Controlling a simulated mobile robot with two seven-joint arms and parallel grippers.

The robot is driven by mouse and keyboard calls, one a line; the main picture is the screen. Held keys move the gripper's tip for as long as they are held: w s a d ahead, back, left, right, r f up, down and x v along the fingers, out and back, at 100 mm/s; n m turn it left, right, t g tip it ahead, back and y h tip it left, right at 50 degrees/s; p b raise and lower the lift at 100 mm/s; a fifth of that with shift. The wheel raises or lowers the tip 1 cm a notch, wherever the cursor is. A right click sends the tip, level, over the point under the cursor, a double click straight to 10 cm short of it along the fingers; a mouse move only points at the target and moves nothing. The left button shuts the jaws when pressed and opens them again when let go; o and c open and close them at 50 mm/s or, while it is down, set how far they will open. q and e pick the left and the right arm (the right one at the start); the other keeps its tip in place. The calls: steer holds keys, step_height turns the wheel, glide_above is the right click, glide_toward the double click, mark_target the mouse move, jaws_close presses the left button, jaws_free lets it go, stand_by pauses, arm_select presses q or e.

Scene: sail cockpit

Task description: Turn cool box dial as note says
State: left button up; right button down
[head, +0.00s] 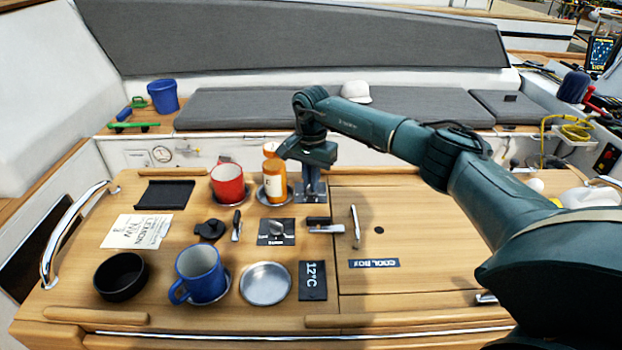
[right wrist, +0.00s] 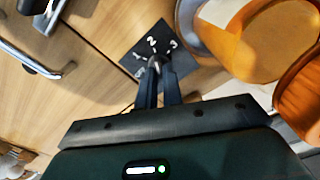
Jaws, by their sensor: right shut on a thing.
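My right gripper (head: 312,185) reaches down over a dark dial plate at the back of the table. In the right wrist view its fingers (right wrist: 157,75) are shut on a small dial knob (right wrist: 155,62). The plate (right wrist: 138,56) there carries the white numbers 1, 2 and 3; the fingers partly cover the knob. A second dial (head: 276,231) on a dark plate sits nearer the front. A "COOL BOX" label (head: 373,263) lies on the lid to the right. A white paper note (head: 138,231) lies at the left; its writing is too small to read. My left gripper is not in view.
An orange bottle (head: 274,178) stands close left of my right gripper, with a red mug (head: 227,182) beyond it. A blue mug (head: 201,274), a black bowl (head: 121,277), a metal saucer (head: 265,284) and a "12°C" panel (head: 312,280) are near the front. The lid's right side is clear.

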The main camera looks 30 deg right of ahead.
steer(key=m, duration=0.4)
steer(key=shift+m+b, duration=0.35)
steer(key=shift+m, duration=0.05)
steer(key=shift+s+m, duration=0.1)
steer(key=shift+m, duration=2.1)
steer(key=c, duration=1.5)
jaws_free()
steer(key=shift+c, duration=0.2)
steer(key=shift+r, duration=0.1)
step_height(320, 180, up, 13)
steer(key=b, duration=0.2)
steer(key=shift+s, duration=0.1)
